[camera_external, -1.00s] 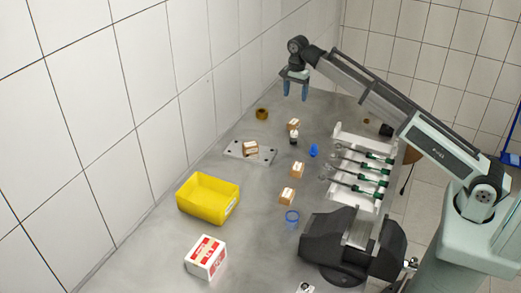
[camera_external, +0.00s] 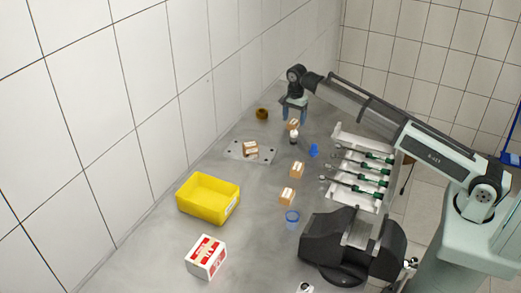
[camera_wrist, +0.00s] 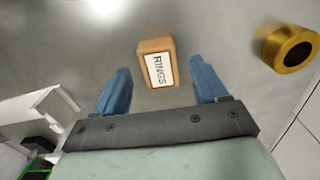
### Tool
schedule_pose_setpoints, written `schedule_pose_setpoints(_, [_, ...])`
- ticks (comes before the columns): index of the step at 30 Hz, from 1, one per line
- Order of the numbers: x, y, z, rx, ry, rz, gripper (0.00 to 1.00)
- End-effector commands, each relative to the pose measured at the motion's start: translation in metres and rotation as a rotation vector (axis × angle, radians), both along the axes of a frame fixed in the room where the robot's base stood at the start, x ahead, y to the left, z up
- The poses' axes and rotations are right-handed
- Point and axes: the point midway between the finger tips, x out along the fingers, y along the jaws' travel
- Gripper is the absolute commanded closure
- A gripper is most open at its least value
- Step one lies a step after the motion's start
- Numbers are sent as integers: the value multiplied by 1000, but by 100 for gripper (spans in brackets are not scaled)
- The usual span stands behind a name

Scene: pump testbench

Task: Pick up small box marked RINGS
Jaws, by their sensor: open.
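The small box marked RINGS (camera_wrist: 157,64) is a brown box with a white label, lying on the grey bench. In the wrist view it sits between and just beyond the tips of my two blue fingers. My gripper (camera_wrist: 161,76) is open and empty, with a finger on each side of the box. In the external view my gripper (camera_external: 294,115) is low over the far end of the bench, and the RINGS box (camera_external: 293,125) shows right at its fingertips. I cannot tell whether the fingers touch the box.
A brass ring (camera_wrist: 289,49) lies to the right in the wrist view. A small dark-and-white bottle (camera_external: 294,137) stands close in front of the box. Other small boxes (camera_external: 297,170), a yellow bin (camera_external: 208,198), a metal plate (camera_external: 236,151) and a white tool rack (camera_external: 352,143) are nearby.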

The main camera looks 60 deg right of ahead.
Motion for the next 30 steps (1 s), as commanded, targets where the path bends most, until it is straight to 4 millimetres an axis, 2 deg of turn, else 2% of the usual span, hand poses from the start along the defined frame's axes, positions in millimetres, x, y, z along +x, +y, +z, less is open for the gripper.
schedule_pose_setpoints(3, [0, 0, -9, 0, -1, 0, 28])
schedule_pose_setpoints(10, [0, 0, -10, 0, -1, 0, 30])
schedule_pose_setpoints(27, [0, 0, -9, 0, -1, 0, 84])
schedule_pose_setpoints(30, [0, 0, -9, 0, -1, 0, 89])
